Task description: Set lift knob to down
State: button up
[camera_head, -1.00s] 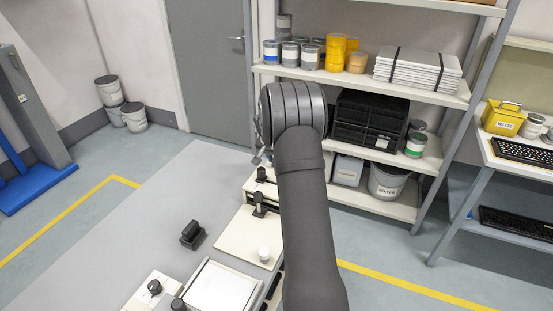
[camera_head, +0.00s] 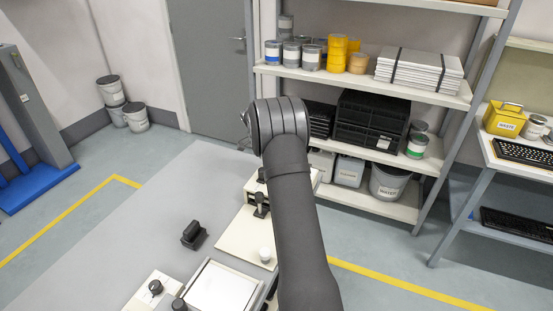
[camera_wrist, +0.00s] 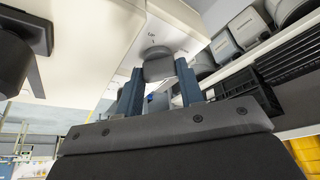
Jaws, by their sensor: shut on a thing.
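In the wrist view, a dark grey round knob (camera_wrist: 157,66) sits on a cream machine face with small dark lettering beside it, too small to read surely. My gripper (camera_wrist: 160,78) has its two blue fingers on either side of the knob, shut on it. Which setting the knob points to cannot be told. In the head view the cream machine (camera_head: 238,237) stands at the grey table's edge, and my arm hides the knob and my fingers.
A black part (camera_wrist: 22,40) sticks out at upper left in the wrist view. In the head view, black handles (camera_head: 261,203), a white knob (camera_head: 265,254) and a black block (camera_head: 193,234) are near my arm. Shelving (camera_head: 410,200) stands behind.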

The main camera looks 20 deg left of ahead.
jog(key=shift+m, duration=0.4)
jog(key=o, duration=1)
jog(key=v, duration=1.7)
jog(key=shift+w+a+r, duration=0.1)
jog(key=shift+a+r, duration=0.1)
jog(key=shift+a, duration=0.05)
